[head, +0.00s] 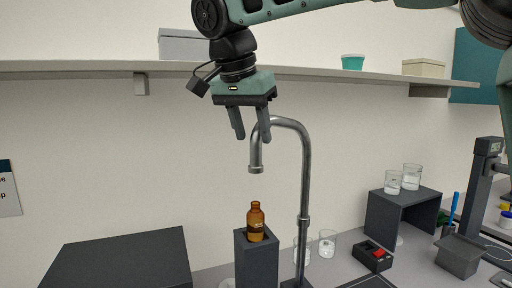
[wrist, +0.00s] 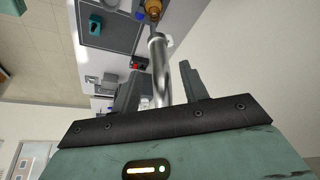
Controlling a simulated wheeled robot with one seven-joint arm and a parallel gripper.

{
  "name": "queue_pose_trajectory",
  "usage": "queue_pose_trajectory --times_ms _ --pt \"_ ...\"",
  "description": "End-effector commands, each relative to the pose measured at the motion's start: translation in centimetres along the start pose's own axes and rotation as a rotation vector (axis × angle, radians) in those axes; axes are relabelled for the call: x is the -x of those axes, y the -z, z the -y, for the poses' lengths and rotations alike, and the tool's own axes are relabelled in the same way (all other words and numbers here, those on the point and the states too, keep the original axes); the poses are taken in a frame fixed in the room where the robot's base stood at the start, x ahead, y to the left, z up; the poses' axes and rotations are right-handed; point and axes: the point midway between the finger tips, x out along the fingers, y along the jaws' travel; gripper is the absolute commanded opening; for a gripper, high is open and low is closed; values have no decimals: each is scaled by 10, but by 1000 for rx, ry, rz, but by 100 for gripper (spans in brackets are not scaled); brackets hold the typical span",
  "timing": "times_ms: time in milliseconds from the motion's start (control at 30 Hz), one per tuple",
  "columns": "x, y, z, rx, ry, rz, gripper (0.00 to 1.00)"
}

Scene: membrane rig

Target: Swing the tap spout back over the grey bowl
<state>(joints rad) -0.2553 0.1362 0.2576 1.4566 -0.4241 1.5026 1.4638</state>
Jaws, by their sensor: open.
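The metal tap (head: 304,185) has a tall upright pipe and a hooked spout (head: 285,122), whose end points down to the left of the pipe. My gripper (head: 252,138) hangs from above, fingers down and apart, at the top of the spout's hook. In the wrist view the spout (wrist: 160,70) shows between the two fingers of my gripper (wrist: 158,75); I cannot tell whether either finger touches it. A brown bottle (head: 255,222) stands in a dark block (head: 256,262) below the spout's end. I cannot make out the grey bowl in either view.
A shelf (head: 330,75) runs along the wall behind my gripper. A dark box (head: 120,262) is at the lower left. Glass beakers (head: 327,243), a device with a red switch (head: 372,256) and a dark stand (head: 402,208) with beakers on top are to the right.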

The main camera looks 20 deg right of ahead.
Motion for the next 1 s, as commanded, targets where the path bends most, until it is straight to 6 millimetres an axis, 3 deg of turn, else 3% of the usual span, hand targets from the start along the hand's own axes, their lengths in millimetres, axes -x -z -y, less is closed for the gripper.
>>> queue_pose_trajectory --times_ms 100,300,667,833,1000 --pt "-20 1 -1 0 -3 1 44" --pt "-42 1 0 -1 -2 0 44" --pt "-48 0 0 0 1 0 44" --pt "-48 0 0 0 0 0 2" --pt "-48 0 0 2 1 0 0"
